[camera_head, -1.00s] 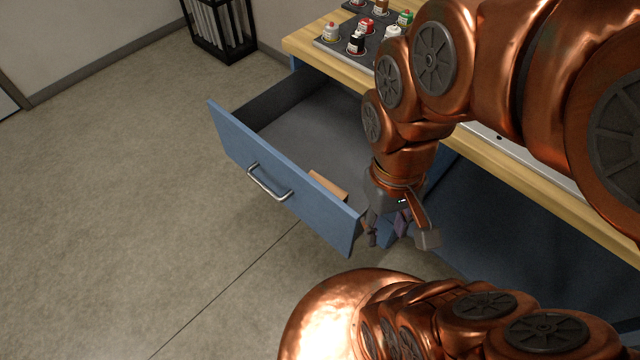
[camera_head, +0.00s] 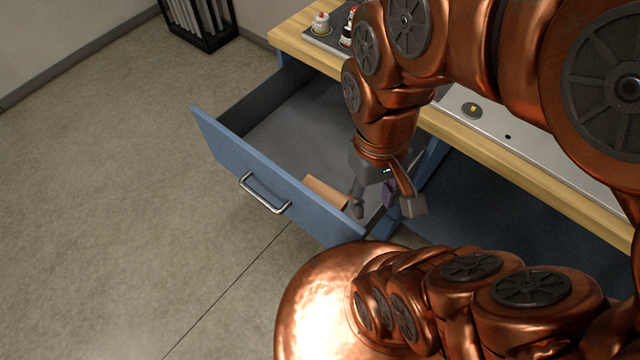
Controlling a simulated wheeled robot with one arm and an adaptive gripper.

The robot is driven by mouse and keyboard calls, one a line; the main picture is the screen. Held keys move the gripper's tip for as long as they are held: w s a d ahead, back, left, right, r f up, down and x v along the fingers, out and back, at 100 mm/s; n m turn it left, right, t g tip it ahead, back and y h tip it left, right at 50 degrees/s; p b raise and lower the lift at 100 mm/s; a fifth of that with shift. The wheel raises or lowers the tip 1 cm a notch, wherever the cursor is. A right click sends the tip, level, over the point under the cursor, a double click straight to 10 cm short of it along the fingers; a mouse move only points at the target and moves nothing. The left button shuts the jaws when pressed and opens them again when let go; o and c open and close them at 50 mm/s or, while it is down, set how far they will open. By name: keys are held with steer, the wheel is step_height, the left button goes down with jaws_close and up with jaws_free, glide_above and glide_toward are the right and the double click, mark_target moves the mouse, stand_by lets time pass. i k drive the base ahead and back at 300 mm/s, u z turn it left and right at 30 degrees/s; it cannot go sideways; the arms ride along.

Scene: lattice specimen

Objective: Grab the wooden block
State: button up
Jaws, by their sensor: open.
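The wooden block (camera_head: 325,190) lies inside the open blue drawer (camera_head: 262,180), against the inner side of its front panel near the right end. Part of the block is hidden behind that panel. My gripper (camera_head: 385,210) is open and empty, with its fingers pointing down. In the picture it is just right of the block, over the drawer's right end. One finger appears close to the block's right end; I cannot tell whether they touch.
The drawer's front panel with its metal handle (camera_head: 264,196) stands at the left. A wooden-topped bench (camera_head: 470,143) runs above the drawer, with small bottles (camera_head: 320,22) at the back. A dark rack (camera_head: 200,25) stands at the far wall. The floor at left is clear.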

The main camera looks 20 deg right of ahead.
mark_target(335, 198)
steer(key=u, duration=0.55)
steer(key=k, duration=1.3)
steer(key=u, duration=1.1)
steer(key=i, duration=1.65)
steer(key=z, duration=1.2)
steer(key=i, duration=0.95)
steer(key=z, duration=0.25)
